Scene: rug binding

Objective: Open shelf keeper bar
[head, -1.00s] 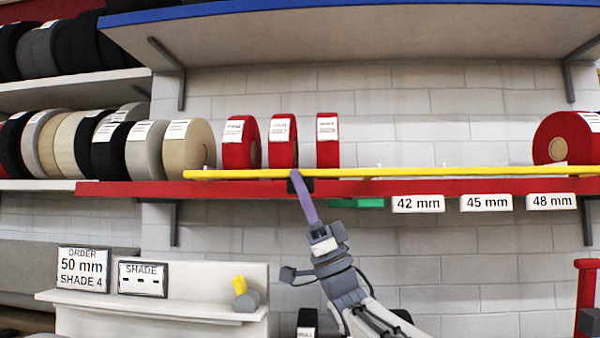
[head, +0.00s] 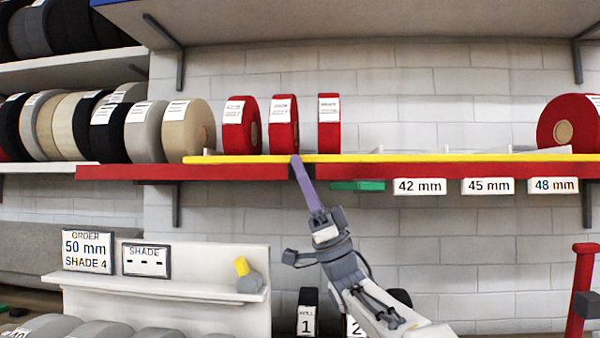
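The yellow keeper bar (head: 400,158) runs level along the front of the shelf, just above its red front edge (head: 190,172). Red rolls (head: 283,124) with white labels stand behind it. My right gripper (head: 296,160) reaches up from below, its purple fingertip overlapping the bar near the narrow rolls. The fingers show edge-on as one strip, so I cannot tell whether they are apart or closed on the bar. My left gripper is not in view.
A green tag (head: 358,185) and white size labels (head: 419,186) hang under the shelf edge. An order sign (head: 87,251) and shade sign (head: 146,260) stand lower left. A red post (head: 582,285) stands at the right.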

